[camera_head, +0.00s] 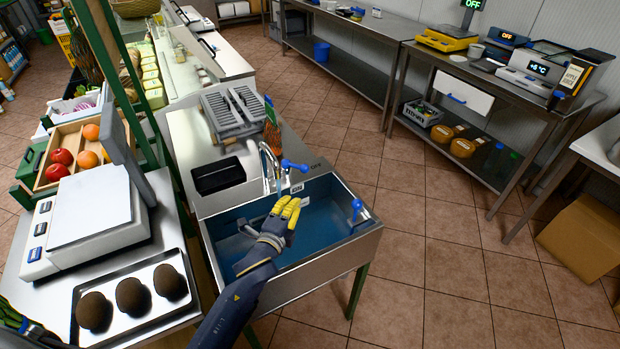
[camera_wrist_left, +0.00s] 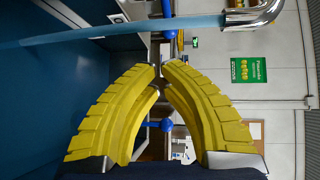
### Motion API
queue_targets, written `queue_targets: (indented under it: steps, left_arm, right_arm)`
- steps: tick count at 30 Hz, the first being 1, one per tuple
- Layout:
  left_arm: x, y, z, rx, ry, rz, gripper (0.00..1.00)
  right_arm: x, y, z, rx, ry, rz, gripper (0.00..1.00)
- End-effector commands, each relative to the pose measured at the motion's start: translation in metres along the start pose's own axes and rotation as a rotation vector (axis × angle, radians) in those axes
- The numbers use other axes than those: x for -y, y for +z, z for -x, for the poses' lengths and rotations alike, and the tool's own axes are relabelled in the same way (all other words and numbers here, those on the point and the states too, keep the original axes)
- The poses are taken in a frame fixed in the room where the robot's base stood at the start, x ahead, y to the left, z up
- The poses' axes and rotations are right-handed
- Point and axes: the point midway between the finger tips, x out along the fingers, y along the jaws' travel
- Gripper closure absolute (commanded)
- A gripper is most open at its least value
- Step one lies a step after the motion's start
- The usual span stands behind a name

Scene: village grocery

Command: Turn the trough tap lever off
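The trough (camera_head: 222,226) is a steel basin with a blue inside. Its curved chrome tap (camera_head: 266,158) stands at the back edge, with a blue lever (camera_head: 293,165) pointing right. The tap spout (camera_wrist_left: 262,14) and a pale blue water stream (camera_wrist_left: 120,30) show in the left wrist view. A second blue lever (camera_head: 357,208) is on the trough's right rim. My left gripper (camera_head: 290,202) is over the basin, below and apart from the tap lever. In the left wrist view its yellow fingers (camera_wrist_left: 162,65) meet or nearly meet at the tips, with nothing held. My right gripper is not in view.
A black tray (camera_head: 218,176) and grey rack (camera_head: 236,113) are on the counter behind the trough. A scale (camera_head: 92,208) and a tray of dark round items (camera_head: 85,283) stand left. Open tiled floor (camera_head: 420,258) lies right.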

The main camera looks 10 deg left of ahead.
Motion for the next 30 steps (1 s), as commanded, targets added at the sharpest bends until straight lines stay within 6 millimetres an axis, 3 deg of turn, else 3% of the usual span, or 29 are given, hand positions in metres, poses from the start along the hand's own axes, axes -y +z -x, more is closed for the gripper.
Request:
queue_targets:
  steps: [15, 21, 30]
  left_arm:
    - [0.003, -0.001, -0.088, -0.001, -0.001, 0.001, 1.00]
    - [0.009, -0.001, -0.108, 0.000, -0.001, 0.000, 1.00]
    - [0.013, -0.001, -0.120, -0.001, -0.001, 0.001, 1.00]
  right_arm:
    - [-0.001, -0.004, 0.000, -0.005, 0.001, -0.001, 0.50]
    - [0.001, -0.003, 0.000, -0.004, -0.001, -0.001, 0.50]
    - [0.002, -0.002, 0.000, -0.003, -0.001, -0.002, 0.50]
